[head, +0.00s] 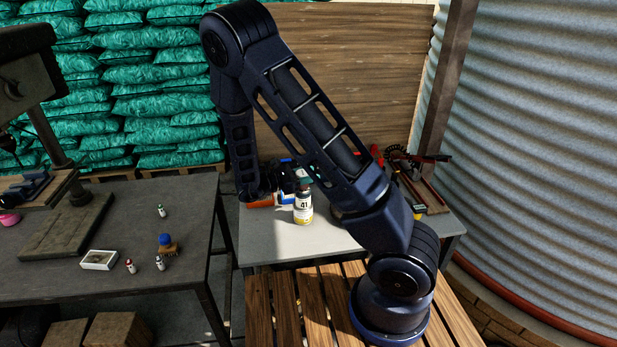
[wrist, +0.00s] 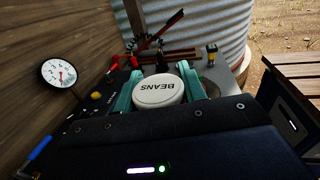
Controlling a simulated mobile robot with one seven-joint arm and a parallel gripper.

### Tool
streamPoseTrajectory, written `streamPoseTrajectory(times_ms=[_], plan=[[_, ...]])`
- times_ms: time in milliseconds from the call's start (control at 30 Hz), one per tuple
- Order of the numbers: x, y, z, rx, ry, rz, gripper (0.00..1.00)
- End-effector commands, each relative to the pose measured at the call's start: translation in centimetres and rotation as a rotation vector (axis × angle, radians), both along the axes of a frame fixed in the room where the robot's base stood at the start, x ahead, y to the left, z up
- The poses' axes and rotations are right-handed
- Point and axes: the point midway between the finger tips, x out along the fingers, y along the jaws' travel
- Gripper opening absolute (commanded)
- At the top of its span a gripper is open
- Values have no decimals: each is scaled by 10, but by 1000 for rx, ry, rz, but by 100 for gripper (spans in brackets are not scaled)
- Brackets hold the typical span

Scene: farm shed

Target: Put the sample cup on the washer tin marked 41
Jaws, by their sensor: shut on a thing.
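The washer tin marked 41 (head: 303,212) stands upright on the light-topped table, its label white and yellow. I take this to be the sample cup. In the head view my gripper is at the upper end of the tin, partly behind my arm. The cup is hard to make out there. I cannot tell whether it touches the tin. The tin is not clearly seen in the wrist view.
Red and dark tools (head: 418,172) lie at the table's back right. A dial gauge (wrist: 59,73) stands at the left in the wrist view.

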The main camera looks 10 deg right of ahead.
Motion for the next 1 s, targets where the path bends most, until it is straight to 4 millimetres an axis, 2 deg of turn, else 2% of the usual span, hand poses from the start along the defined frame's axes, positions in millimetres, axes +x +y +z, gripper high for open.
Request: streamPoseTrajectory(times_ms=[100,433,467,567,933,1000], plan=[[0,0,-8,-1,0,0,18],[0,0,-10,-1,1,0,18],[0,0,-10,-1,1,0,43],[0,0,-10,0,0,0,63],[0,0,-7,1,-1,0,63],[-1,6,-8,1,-1,2,63]])
